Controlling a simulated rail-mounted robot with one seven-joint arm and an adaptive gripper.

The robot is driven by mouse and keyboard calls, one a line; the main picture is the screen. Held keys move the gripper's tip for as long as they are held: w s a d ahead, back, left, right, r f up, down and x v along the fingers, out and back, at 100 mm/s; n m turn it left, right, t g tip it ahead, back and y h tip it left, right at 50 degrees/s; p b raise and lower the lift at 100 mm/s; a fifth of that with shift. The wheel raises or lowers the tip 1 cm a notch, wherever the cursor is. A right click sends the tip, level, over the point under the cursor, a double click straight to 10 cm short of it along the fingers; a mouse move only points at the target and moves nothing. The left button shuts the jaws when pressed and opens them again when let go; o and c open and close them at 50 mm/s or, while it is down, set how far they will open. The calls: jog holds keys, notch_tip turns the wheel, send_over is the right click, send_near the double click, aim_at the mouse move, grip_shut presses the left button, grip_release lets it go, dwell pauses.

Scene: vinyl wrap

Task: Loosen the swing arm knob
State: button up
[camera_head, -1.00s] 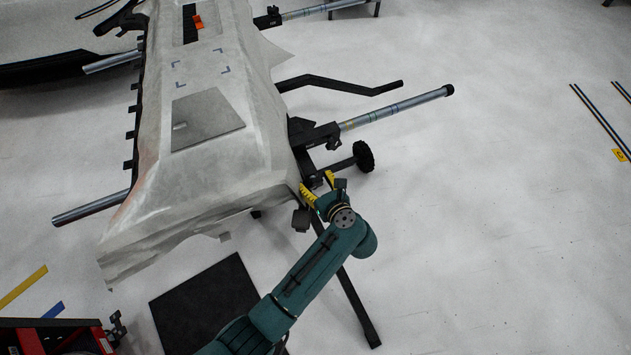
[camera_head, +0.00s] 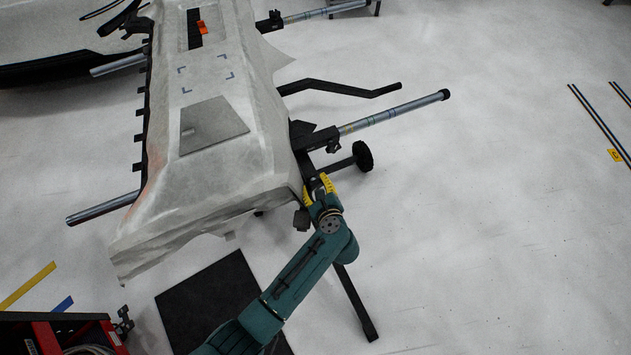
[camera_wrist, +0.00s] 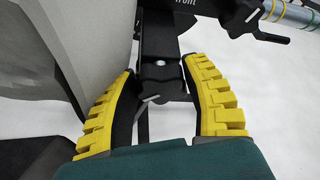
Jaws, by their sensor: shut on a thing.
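The swing arm knob (camera_wrist: 150,98) is a small black handle with a white mark. It shows in the wrist view between the yellow ribbed fingers of my gripper (camera_wrist: 162,70), below a black bracket (camera_wrist: 160,45). My gripper is shut on the knob, one finger on each side; the exact contact is hard to see against the black parts. In the head view my gripper (camera_head: 317,186) is at the lower right corner of the covered stand, and the knob is too small to make out there.
A pale draped panel (camera_head: 215,180) lies on the stand, left of my gripper. A silver tube (camera_head: 390,115), a black round wheel-like knob (camera_head: 362,156) and a thin black leg (camera_head: 355,305) stick out nearby. A second black handle (camera_wrist: 258,18) sits at the tube.

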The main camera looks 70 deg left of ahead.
jog(key=o, duration=1.2)
jog(key=v, duration=1.2)
